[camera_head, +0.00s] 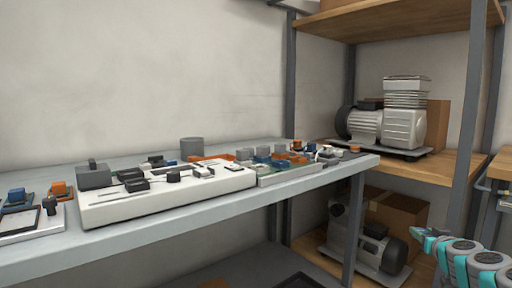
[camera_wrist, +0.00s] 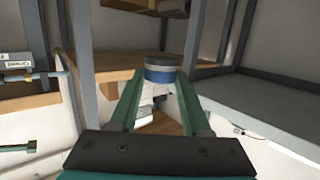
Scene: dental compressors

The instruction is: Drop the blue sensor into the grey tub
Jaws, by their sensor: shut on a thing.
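My gripper (camera_wrist: 160,82) is shut on the blue sensor (camera_wrist: 159,75), a short round piece with a blue band and a grey top, held between the tips of its two green fingers. In the head view my gripper (camera_head: 422,234) is at the lower right, in front of the shelves and away from the bench; the sensor cannot be made out clearly there.
The grey bench (camera_head: 60,246) carries a white board (camera_head: 165,203) with black parts, a tray (camera_head: 290,174) of small coloured parts, and blue and orange pieces at left. A shelf post (camera_head: 466,120) rises near my arm. Compressors (camera_head: 385,125) stand on the wooden shelves.

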